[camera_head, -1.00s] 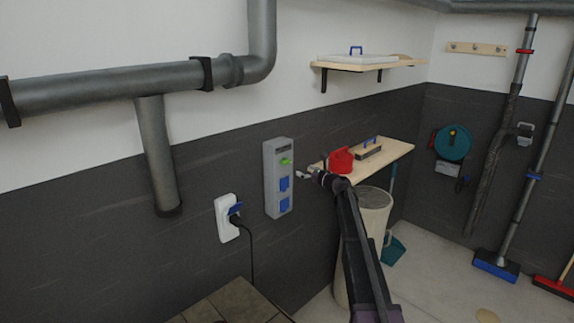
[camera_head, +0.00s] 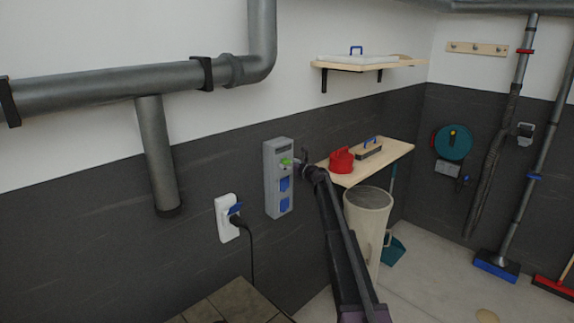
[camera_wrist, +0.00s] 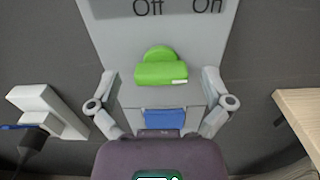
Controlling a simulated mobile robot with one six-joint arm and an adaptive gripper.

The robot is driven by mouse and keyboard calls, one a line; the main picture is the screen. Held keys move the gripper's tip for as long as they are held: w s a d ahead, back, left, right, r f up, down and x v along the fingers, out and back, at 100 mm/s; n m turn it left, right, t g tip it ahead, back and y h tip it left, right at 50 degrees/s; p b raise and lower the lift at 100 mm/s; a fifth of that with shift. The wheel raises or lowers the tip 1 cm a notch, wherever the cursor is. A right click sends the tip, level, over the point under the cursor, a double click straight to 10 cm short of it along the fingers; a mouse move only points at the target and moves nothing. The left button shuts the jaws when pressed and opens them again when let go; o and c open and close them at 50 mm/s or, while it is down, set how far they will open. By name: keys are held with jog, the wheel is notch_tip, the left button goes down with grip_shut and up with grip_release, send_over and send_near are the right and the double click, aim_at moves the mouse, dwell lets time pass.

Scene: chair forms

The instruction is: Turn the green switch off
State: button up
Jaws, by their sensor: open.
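A green switch (camera_head: 286,162) sits on a tall grey panel (camera_head: 270,190) on the dark wall. In the wrist view the green switch (camera_wrist: 160,70) is a rounded knob with a wide bar lying nearly level. A small white mark shows at the bar's right end. "Off" and "On" are printed above it, "Off" to the left and "On" to the right. My gripper (camera_head: 298,161) is just right of the switch in the head view. In the wrist view my gripper (camera_wrist: 160,100) is open and empty, with a finger to each side below the switch. Contact cannot be told.
Blue socket covers (camera_head: 284,190) sit below the switch. A white outlet (camera_head: 226,218) with a plugged black cable is to the left. A wooden shelf (camera_head: 400,151) with a red container (camera_head: 341,160) is to the right, above a pale bin (camera_head: 366,215).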

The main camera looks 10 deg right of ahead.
jog(key=shift+c, duration=0.2)
jog(key=c, duration=1.1)
jog(key=shift+a, duration=0.1)
